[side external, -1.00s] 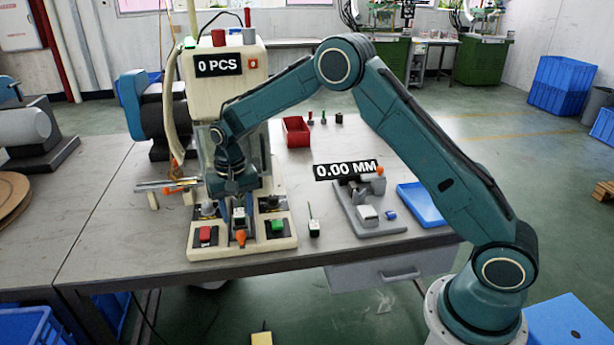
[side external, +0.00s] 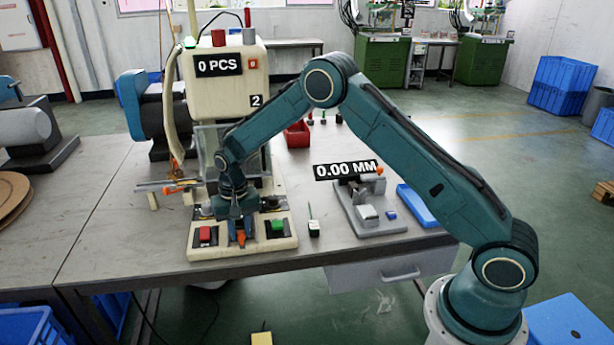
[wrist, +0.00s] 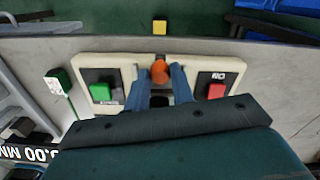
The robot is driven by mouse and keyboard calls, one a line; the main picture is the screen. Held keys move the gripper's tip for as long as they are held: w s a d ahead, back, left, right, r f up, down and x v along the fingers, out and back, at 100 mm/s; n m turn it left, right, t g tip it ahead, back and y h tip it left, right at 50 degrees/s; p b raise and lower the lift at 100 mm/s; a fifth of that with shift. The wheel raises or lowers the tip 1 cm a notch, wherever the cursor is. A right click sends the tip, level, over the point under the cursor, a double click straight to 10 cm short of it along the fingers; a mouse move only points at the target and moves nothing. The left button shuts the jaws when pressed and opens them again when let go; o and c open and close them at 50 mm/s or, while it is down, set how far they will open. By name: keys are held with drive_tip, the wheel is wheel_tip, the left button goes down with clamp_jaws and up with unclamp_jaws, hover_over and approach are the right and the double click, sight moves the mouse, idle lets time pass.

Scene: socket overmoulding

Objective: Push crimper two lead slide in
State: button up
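The crimper (side external: 222,85) is a cream machine with a "0 PCS" display and a "2" label. At the front of its base, between a red button (side external: 205,233) and a green button (side external: 277,227), is the orange knob (side external: 240,238), which I take to be the lead slide's handle. My gripper (side external: 240,228) points down over it. In the wrist view, the two blue fingers of my gripper (wrist: 160,75) stand apart on either side of the orange knob (wrist: 159,73). Contact is unclear. The lead and the slide behind the knob are mostly hidden by my gripper.
A grey gauge (side external: 365,212) reading "0.00 MM" stands to the right. A blue tray (side external: 417,205) and a red bin (side external: 297,133) are on the table. The table's front edge is close.

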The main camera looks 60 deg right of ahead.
clamp_jaws()
drive_tip(key=shift+d, duration=0.1)
drive_tip(key=shift+w+d, duration=3.6)
drive_tip(key=shift+w, duration=0.15)
drive_tip(key=o, duration=0.6)
unclamp_jaws()
drive_tip(key=shift+r, duration=0.15)
